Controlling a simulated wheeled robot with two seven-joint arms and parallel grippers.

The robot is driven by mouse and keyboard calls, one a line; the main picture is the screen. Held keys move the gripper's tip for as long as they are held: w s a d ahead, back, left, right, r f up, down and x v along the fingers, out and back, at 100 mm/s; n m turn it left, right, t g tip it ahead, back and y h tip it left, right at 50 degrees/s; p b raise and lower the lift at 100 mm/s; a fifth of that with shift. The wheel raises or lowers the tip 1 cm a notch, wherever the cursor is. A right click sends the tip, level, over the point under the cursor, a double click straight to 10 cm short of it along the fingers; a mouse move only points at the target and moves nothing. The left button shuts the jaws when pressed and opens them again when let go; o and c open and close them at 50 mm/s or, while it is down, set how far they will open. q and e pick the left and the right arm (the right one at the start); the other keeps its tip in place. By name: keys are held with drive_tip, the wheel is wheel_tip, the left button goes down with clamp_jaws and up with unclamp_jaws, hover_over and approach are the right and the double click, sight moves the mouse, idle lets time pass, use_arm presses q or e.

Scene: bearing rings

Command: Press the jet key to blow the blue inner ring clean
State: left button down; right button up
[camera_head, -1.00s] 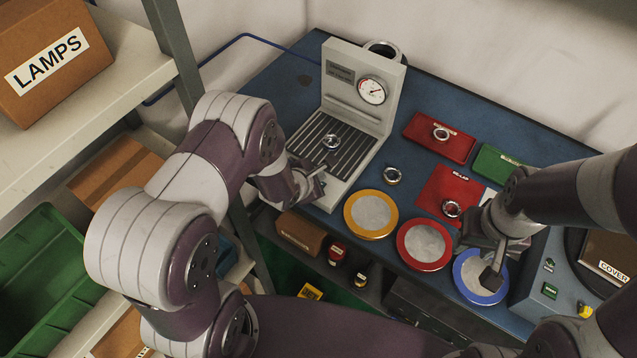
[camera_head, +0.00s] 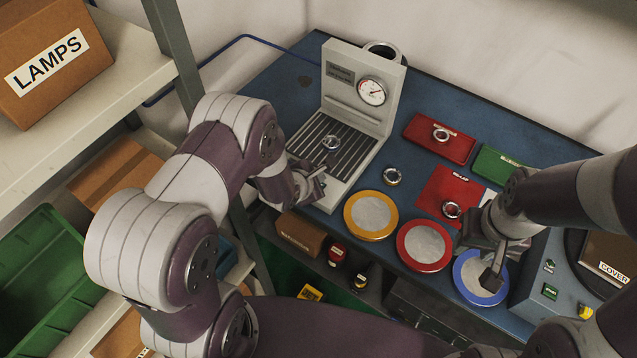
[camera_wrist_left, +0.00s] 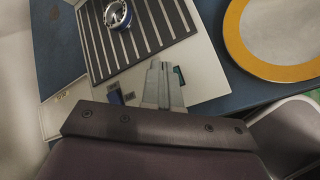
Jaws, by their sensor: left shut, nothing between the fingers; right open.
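A silver ring with a bluish inside (camera_head: 331,142) lies on the slatted grille of the grey machine (camera_head: 341,88) with a round gauge. The ring also shows in the left wrist view (camera_wrist_left: 117,15). My left gripper (camera_head: 318,172) is shut and empty at the front part of the machine's base. In the left wrist view its closed fingertips (camera_wrist_left: 160,68) are over the base's front edge strip. I cannot tell whether the fingertips touch anything. My right gripper (camera_head: 492,278) is open over the blue-rimmed dish.
Yellow-rimmed (camera_head: 371,197), red-rimmed (camera_head: 424,228) and blue-rimmed (camera_head: 463,284) dishes stand along the front of the blue bench. A loose ring (camera_head: 392,176) lies behind the yellow-rimmed one. Red (camera_head: 422,142) and green (camera_head: 492,168) blocks are behind. A shelf (camera_head: 150,75) stands left.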

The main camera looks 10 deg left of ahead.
use_arm(q)
drive_tip(key=shift+f, duration=0.1)
idle(0.6)
drive_tip(key=shift+f, duration=0.35)
drive_tip(key=shift+f+b, duration=0.35)
drive_tip(key=shift+b, duration=0.1)
idle(0.6)
drive_tip(key=shift+r+p, duration=0.75)
drive_tip(key=shift+p, duration=0.05)
drive_tip(key=shift+r, duration=0.1)
wheel_tip(320, 180, up, 5)
drive_tip(key=p, duration=0.5)
